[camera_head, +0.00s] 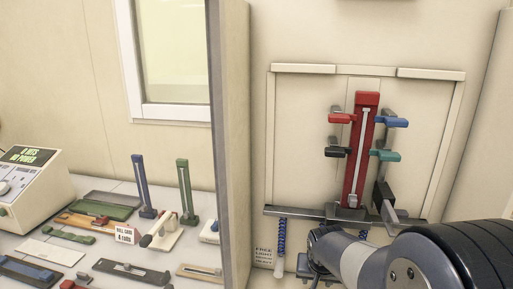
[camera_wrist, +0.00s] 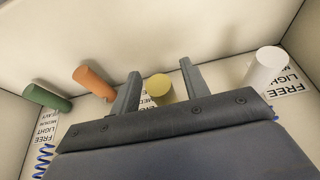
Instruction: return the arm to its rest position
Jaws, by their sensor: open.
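My gripper (camera_wrist: 160,68) is open in the wrist view, its two grey fingers spread apart. A yellow cylinder (camera_wrist: 160,88) shows between the fingers; I cannot tell how far it is from them, and neither finger visibly touches it. My arm (camera_head: 365,262) shows at the lower right of the head view, in front of the lower edge of a wall panel (camera_head: 290,120). The fingers cannot be made out in that view.
The panel carries a red upright (camera_head: 365,105) with red, black, blue and green pegs. The wrist view shows green (camera_wrist: 47,97), orange (camera_wrist: 94,83) and white (camera_wrist: 266,69) cylinders. Left of a post (camera_head: 235,140), a table (camera_head: 115,188) holds a meter (camera_head: 30,185) and several tools.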

